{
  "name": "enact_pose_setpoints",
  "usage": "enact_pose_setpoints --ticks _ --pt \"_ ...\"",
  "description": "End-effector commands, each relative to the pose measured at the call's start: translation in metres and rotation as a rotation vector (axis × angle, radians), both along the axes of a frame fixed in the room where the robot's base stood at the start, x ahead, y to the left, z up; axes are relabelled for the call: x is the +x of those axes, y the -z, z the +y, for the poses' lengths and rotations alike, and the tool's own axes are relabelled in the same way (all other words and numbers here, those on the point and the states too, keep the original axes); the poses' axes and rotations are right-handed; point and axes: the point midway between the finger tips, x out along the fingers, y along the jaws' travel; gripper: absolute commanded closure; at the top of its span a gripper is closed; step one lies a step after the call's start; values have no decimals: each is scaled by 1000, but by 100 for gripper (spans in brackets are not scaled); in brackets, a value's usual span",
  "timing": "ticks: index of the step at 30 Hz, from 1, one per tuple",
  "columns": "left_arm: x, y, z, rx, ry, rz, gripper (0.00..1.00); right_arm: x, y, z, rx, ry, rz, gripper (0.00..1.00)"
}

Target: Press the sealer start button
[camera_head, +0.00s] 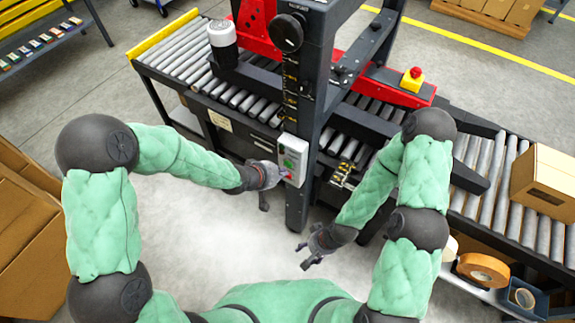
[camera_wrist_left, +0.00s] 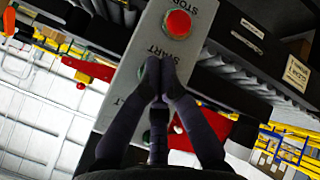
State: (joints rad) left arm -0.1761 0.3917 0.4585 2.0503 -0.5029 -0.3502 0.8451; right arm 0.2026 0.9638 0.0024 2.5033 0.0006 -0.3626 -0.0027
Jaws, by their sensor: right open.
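The sealer's light grey control box (camera_head: 293,150) is mounted on the dark machine post. In the left wrist view its panel (camera_wrist_left: 150,22) shows a red button (camera_wrist_left: 178,24) marked STOP and a START label (camera_wrist_left: 164,45) below it. My left gripper (camera_head: 277,175) is at the lower part of the box. In the left wrist view its fingertips (camera_wrist_left: 160,65) are together, with nothing seen between them, just under the START label. They hide the start button; I cannot tell whether they touch it. My right gripper (camera_head: 318,250) is open and empty, low in front of the machine.
A roller conveyor (camera_head: 185,55) runs through the sealer. A carton (camera_head: 545,180) sits on its right end. A red emergency stop on a yellow box (camera_head: 412,80) is on the machine. Tape rolls (camera_head: 483,270) lie at lower right. Cartons (camera_head: 25,230) stand at left.

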Motion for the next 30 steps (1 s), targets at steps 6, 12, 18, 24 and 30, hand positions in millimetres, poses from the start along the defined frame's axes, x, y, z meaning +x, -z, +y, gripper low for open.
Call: enact_pose_setpoints --ticks 6,12,18,24,30 --pt "5 0 -4 0 1 1 100 0 -4 0 0 0 0 41" --pt "6 0 -5 0 1 1 100 0 -4 0 0 0 0 41" --pt "6 0 -5 0 1 1 100 0 -4 0 0 0 0 41" --pt "8 0 -6 0 0 0 100 0 -5 0 0 0 0 41" --pt "9 0 -7 0 0 0 100 0 -6 0 0 0 0 41"
